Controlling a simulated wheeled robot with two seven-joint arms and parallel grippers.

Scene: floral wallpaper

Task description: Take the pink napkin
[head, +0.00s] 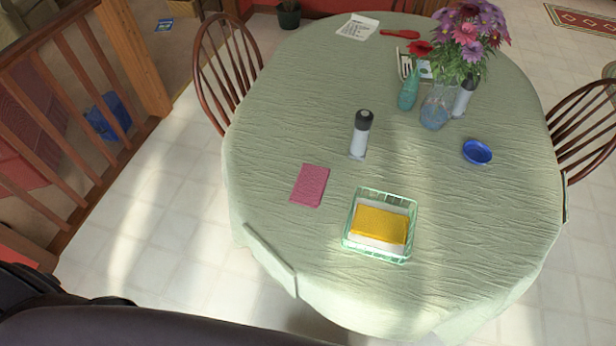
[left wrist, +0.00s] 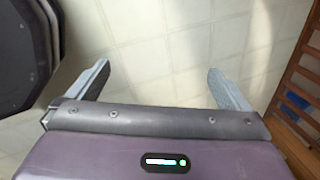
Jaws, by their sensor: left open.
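The pink napkin (head: 310,186) lies flat on the green tablecloth of the table (head: 290,130), left of the middle. My left gripper (left wrist: 158,88) shows in the left wrist view, open and empty, with its two fingers apart over the tiled floor. The napkin is not in the left wrist view. Neither gripper shows in the head view.
A green wire basket (head: 346,240) with a yellow napkin (head: 380,224) stands right of the pink napkin. A grey bottle with a dark cap (head: 360,136) stands behind it. A blue bowl (head: 477,151), flower vase (head: 437,108) and chairs (head: 225,60) are further off. Wooden railing (head: 70,120) is at left.

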